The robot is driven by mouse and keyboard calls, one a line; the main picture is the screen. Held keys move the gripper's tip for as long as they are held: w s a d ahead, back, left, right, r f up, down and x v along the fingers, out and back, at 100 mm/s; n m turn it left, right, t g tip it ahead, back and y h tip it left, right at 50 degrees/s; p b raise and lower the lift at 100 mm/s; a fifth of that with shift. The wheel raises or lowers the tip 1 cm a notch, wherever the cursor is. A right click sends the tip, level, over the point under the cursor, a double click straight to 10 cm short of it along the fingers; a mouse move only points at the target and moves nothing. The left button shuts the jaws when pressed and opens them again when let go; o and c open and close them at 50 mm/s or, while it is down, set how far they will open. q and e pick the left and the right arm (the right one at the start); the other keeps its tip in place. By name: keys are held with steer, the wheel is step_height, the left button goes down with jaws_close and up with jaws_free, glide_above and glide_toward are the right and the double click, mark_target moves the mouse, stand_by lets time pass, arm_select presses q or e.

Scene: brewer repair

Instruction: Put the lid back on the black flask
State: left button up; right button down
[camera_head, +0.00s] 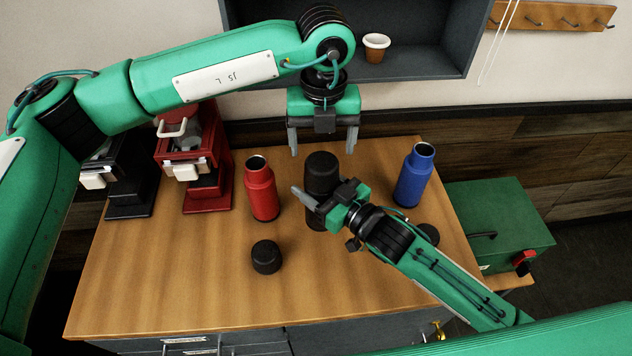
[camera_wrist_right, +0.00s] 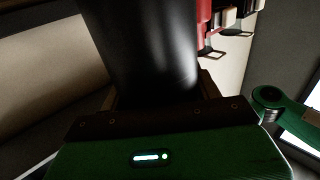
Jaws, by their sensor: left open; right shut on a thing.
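The black flask (camera_head: 318,220) stands upright on the wooden counter between the red and blue flasks. A black lid (camera_head: 321,165) appears to sit on its top; I cannot tell how firmly it is seated. My right gripper (camera_head: 325,200) is shut on the flask's body from the front right. In the right wrist view the dark flask (camera_wrist_right: 145,50) fills the space between the fingers. My left gripper (camera_head: 323,138) is open and empty, pointing down just above and behind the lid, a finger on either side.
An open red flask (camera_head: 261,190) stands left and an open blue flask (camera_head: 413,178) right. Loose black caps lie front left (camera_head: 266,257) and beside my right arm (camera_head: 428,232). Red (camera_head: 205,170) and black (camera_head: 125,180) brewers stand at the left.

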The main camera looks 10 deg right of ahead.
mark_target(322, 161)
arm_select(q)
steer(key=shift+r+n, duration=0.3)
steer(key=shift+r, duration=0.1)
steer(key=shift+f, duration=4.05)
steer(key=c, duration=1)
steer(key=shift+m, duration=1.7)
steer(key=o, duration=1.1)
